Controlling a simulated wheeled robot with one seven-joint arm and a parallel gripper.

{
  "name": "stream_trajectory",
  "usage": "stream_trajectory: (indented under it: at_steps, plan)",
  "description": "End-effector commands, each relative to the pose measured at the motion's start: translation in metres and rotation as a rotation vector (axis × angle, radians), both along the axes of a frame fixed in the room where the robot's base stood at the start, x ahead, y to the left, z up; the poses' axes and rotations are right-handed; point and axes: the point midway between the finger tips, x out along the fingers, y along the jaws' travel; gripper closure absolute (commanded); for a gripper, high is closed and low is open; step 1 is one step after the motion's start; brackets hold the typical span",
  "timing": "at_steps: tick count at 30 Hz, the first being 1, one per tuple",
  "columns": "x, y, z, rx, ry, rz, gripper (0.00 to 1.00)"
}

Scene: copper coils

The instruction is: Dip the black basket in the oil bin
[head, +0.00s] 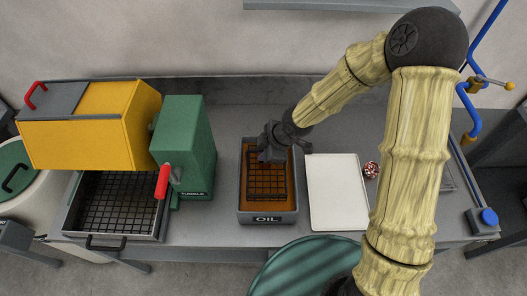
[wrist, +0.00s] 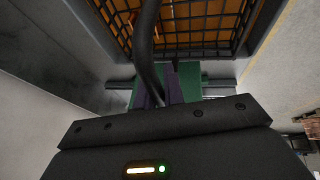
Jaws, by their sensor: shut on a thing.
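The grey oil bin (head: 285,217), labelled OIL, stands on the bench and holds orange-brown oil. The black wire basket (head: 267,188) lies inside the bin's outline, over the oil. I cannot tell how deep it sits. My gripper (head: 272,153) is above the far end of the bin. The wrist view shows the basket's grid (wrist: 195,25) with orange behind it. There my gripper (wrist: 160,88), with green and purple fingers, is shut on the basket's curved black handle (wrist: 147,35). The fingers hide part of the handle.
A white tray (head: 336,195) stands right of the bin, with a small red-and-white object (head: 371,170) beyond it. A green machine (head: 187,145) and yellow drum (head: 90,135) stand left, over a tray with a dark grid (head: 115,205). A green striped round object (head: 305,265) is in front.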

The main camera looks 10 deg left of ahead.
Motion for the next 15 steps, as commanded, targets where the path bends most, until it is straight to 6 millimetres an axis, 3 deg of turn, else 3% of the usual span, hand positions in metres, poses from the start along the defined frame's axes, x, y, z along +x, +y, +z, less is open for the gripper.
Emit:
stream_trajectory:
  at_steps: [15]
  plan:
    - [0.0, 0.0, 0.033, 0.0, -0.001, 0.0, 1.0]
